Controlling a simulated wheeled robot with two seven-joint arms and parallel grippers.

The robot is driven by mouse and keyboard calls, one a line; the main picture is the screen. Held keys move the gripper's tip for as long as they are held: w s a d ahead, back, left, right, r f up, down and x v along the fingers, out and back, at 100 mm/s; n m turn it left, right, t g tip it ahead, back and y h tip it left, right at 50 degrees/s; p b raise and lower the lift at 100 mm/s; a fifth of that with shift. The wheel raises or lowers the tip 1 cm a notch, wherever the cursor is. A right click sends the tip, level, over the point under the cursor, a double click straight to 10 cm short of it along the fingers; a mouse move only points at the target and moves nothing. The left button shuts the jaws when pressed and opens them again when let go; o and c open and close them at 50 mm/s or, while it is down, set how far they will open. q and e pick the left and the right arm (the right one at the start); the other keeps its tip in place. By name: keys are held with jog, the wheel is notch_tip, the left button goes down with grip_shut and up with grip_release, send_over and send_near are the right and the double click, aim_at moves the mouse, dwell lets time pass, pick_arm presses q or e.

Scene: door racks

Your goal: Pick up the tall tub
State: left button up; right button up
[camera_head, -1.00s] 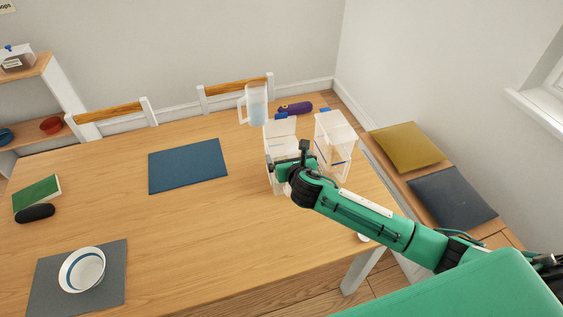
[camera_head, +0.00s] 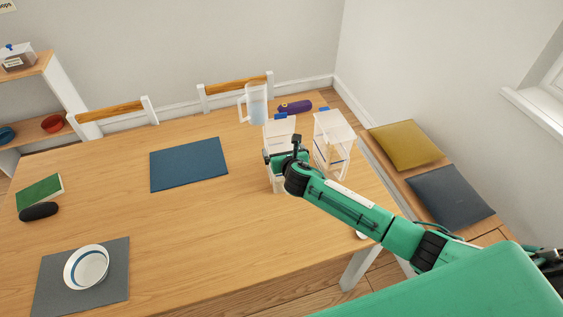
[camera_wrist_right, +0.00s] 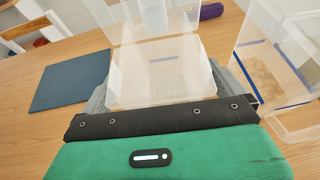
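A clear tub (camera_head: 280,132) with a blue clip stands near the table's far right corner. In the right wrist view this tub (camera_wrist_right: 165,75) has pale contents, and a clear panel stands up behind it. A second clear tub (camera_head: 334,140) with tan contents stands just to its right and also shows in the wrist view (camera_wrist_right: 270,70). I cannot tell for sure which is the tall one. My right gripper (camera_head: 281,158) is at the left tub, its grey fingers spread on either side of it; contact is not clear. My left gripper is out of view.
A blue mat (camera_head: 189,164) lies to the left. A bowl (camera_head: 86,267) sits on a grey mat (camera_head: 115,290) at front left. The table's middle is bare.

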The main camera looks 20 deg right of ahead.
jog(key=shift+r, duration=0.1)
jog(key=c, duration=1.4)
jog(key=shift+o, duration=0.2)
